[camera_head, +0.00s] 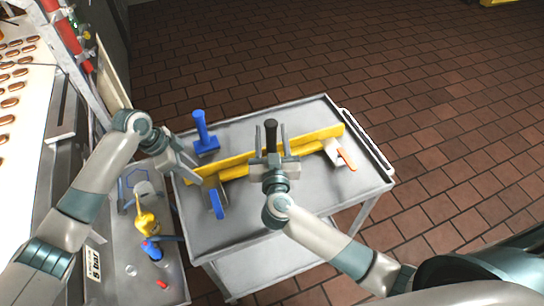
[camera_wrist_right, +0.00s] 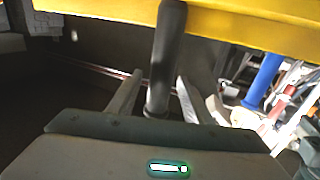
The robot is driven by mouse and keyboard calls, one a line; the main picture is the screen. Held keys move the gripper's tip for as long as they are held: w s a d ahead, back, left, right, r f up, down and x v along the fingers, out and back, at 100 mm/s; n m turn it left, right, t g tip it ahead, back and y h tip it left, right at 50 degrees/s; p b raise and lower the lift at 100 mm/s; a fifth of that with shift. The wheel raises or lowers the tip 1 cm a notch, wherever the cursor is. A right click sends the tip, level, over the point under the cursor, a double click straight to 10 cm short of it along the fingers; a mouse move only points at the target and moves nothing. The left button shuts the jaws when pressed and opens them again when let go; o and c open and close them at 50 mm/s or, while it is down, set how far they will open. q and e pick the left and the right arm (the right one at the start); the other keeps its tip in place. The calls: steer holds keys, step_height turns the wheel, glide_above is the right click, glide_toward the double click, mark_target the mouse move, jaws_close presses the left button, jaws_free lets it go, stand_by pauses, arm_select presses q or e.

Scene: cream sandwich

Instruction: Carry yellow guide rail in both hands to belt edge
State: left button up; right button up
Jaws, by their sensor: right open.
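The yellow guide rail (camera_head: 315,140) lies across the grey cart top, running from the left edge to the back right. It also shows in the right wrist view (camera_wrist_right: 225,25), crossing the top. A black upright handle (camera_head: 270,135) stands at the rail's middle; in the right wrist view this handle (camera_wrist_right: 166,70) shows between my fingers. My right gripper (camera_head: 271,146) is open, with a finger on each side of the handle. My left gripper (camera_head: 192,167) is by the rail's left end; its jaw gap is unclear, and I cannot tell whether it touches the rail.
On the cart (camera_head: 300,225) are a blue-handled tool (camera_head: 203,135), a blue-handled piece (camera_head: 217,203) and an orange-handled scraper (camera_head: 343,156). A side bench holds a yellow item (camera_head: 147,224) and a blue bottle (camera_head: 152,250). The belt (camera_head: 25,120) with brown biscuits is far left.

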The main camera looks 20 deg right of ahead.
mark_target(271, 123)
arm_select(q)
jaws_close()
arm_select(e)
steer(key=c, duration=0.9)
jaws_close()
arm_select(q)
steer(key=shift+w+r, duration=0.1)
steer(key=shift+r, duration=0.15)
arm_select(e)
steer(key=shift+r, duration=0.25)
